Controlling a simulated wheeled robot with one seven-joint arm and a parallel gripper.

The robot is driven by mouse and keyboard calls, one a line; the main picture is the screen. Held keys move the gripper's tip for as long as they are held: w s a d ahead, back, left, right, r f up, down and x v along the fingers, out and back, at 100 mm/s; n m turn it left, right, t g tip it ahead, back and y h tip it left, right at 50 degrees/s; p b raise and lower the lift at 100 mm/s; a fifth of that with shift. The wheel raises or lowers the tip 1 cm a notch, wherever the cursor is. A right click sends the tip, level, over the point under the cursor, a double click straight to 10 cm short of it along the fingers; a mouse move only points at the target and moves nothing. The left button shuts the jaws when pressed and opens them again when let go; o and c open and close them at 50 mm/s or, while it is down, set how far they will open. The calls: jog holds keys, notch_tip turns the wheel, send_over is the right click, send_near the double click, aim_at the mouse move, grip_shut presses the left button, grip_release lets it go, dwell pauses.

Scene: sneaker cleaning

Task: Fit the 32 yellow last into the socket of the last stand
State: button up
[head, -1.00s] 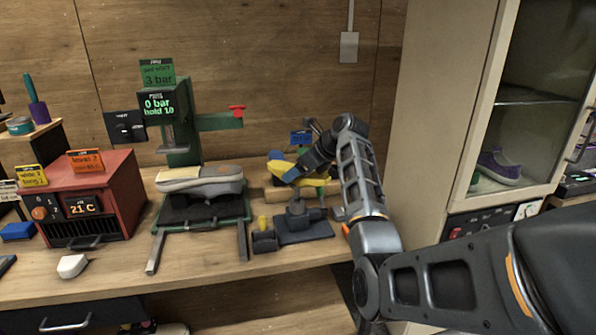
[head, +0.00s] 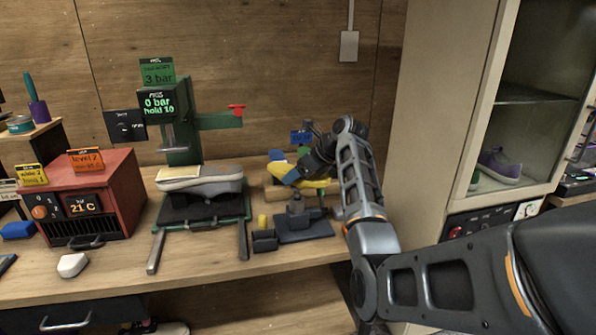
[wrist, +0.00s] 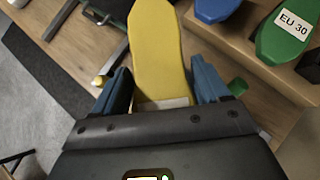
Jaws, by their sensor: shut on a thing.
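My gripper (head: 312,166) is shut on the yellow last (head: 318,184), with one blue finger on each side of it. In the wrist view the last (wrist: 157,45) points away from my gripper (wrist: 160,88), and a white label shows at its near end, too foreshortened to read. The dark grey last stand (head: 297,206) stands on a flat base plate (head: 308,228) on the bench. The held last is above and behind the stand in the head view, apart from it as far as I can tell. The socket opening cannot be made out.
A wooden rack (wrist: 225,40) holds a blue last (wrist: 214,9) and a green last marked EU 30 (wrist: 285,38), close on the right in the wrist view. A green press (head: 180,135) with a sneaker (head: 200,180) stands left of the stand. A small dark block (head: 265,241) sits beside it.

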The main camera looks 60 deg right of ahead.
aim_at(315, 176)
jog(key=shift+f, duration=1.8)
jog(key=o, duration=1.4)
jog(key=shift+f, duration=0.1)
jog(key=shift+s, duration=0.1)
jog(key=b+v, duration=0.1)
jog(key=v, duration=0.6)
jog(key=shift+s+r, duration=0.25)
jog(key=shift+r, duration=0.05)
